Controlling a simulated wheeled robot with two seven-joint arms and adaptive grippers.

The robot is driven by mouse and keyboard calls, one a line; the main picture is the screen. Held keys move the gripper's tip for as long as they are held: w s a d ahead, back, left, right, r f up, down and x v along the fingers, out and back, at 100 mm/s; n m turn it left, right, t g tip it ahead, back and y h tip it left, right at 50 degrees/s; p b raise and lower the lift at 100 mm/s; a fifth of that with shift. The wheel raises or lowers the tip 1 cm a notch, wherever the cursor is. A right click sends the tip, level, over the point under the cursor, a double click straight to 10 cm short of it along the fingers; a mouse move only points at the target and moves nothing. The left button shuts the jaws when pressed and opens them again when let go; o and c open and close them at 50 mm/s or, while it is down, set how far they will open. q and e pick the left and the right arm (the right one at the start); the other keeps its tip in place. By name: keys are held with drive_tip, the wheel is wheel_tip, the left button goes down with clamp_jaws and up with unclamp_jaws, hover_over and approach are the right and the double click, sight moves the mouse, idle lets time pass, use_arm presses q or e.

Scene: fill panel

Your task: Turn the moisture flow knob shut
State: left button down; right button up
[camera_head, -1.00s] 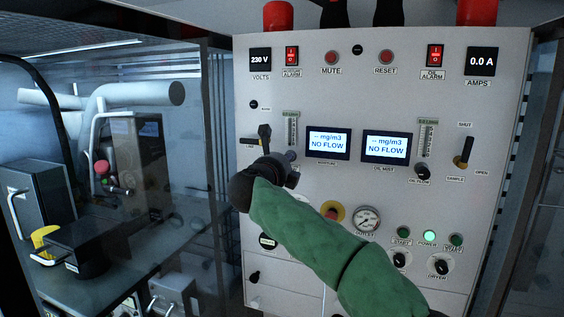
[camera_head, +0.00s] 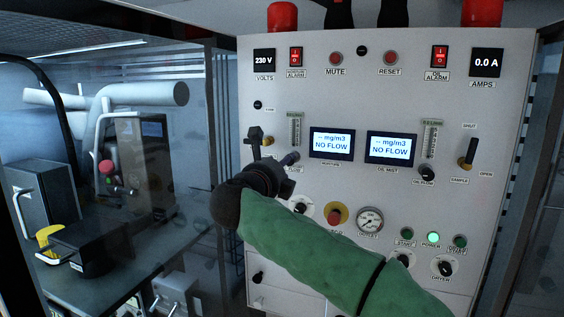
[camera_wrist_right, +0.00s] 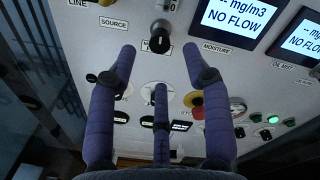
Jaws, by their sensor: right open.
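The black moisture flow knob (camera_wrist_right: 157,40) shows in the right wrist view at the upper middle, below a gauge and beside its partly hidden label. My right gripper (camera_wrist_right: 160,70) is open, with purple-grey fingers spread to the left, right and below the knob. The knob lies beyond the fingertips, and no contact shows. In the head view my right gripper (camera_head: 284,172) is at the panel's left part, just below the moisture gauge (camera_head: 295,130). The knob is hard to make out there behind the fingers. My left gripper is not in view.
The grey panel (camera_head: 390,100) has two NO FLOW screens (camera_head: 331,144). The source lever (camera_head: 255,142) is close to my gripper at upper left. A red emergency button (camera_head: 336,215) and a dial (camera_head: 369,220) are at lower right. A glass enclosure stands left.

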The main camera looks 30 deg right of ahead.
drive_tip(key=v, duration=0.5)
drive_tip(key=shift+a+r, duration=0.1)
drive_tip(key=w+d+n+p, duration=0.3)
drive_tip(key=n+p, duration=0.6)
drive_tip(key=n, duration=0.3)
drive_tip(key=w+d+n+p, duration=0.4)
drive_tip(key=n+p, duration=0.5)
drive_tip(key=n, duration=0.4)
drive_tip(key=shift+w+d+f+p, duration=0.3)
drive_tip(key=shift+d, duration=0.45)
drive_tip(key=shift+s+r, duration=0.1)
clamp_jaws()
